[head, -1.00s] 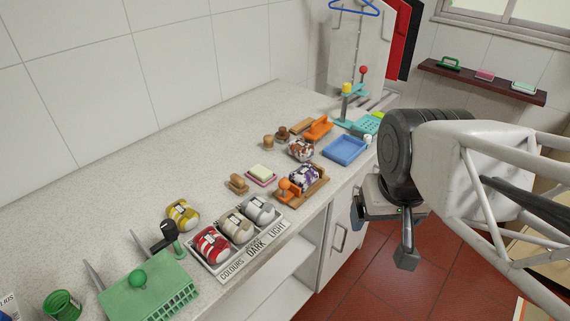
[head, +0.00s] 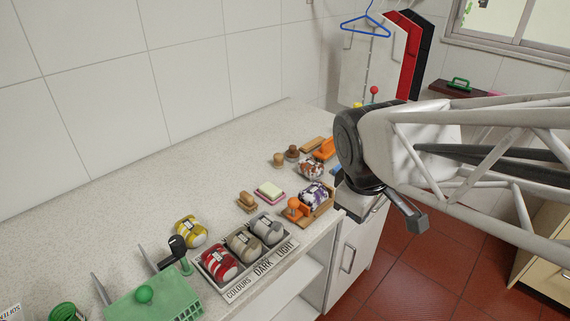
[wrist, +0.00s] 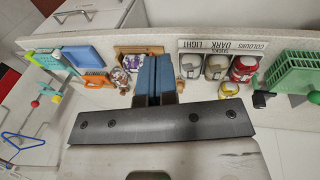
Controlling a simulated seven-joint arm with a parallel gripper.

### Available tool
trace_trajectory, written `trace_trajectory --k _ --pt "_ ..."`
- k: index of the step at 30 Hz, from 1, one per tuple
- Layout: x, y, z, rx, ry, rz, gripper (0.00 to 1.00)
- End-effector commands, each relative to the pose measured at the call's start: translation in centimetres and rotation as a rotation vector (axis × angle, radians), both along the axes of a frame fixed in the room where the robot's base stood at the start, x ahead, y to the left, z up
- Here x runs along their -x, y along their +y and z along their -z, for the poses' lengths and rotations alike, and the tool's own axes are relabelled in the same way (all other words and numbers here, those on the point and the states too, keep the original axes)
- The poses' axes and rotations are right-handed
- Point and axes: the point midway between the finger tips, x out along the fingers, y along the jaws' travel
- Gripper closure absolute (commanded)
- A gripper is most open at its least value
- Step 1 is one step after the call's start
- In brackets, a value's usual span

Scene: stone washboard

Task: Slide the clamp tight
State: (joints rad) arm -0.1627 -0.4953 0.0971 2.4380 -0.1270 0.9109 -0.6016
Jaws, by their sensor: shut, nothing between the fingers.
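A wooden holder (head: 325,209) near the counter's front edge carries a purple-and-white bundle (head: 313,193). An upright orange piece with a round knob (head: 294,205) stands at its left end and looks like the clamp. It is close to the bundle; I cannot tell whether they touch. In the wrist view, the holder (wrist: 123,49) and bundle (wrist: 133,62) show just left of my gripper (wrist: 154,57). Its blue fingers are together and empty, pointing toward the holder. They hide the orange piece there. In the head view my arm hides the fingertips.
A white labelled tray (head: 233,291) with several rolled bundles stands left of the holder. A soap dish (head: 270,191) and wooden brush (head: 247,202) lie behind it. A green rack (head: 150,302) is at front left.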

Motion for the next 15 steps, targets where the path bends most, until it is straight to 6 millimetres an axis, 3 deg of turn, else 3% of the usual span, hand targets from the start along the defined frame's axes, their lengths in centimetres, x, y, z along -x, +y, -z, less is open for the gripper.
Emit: trace_trajectory --k 15 --pt "-7.3 8.9 1.5 0.274 0.091 -0.987 1.0"
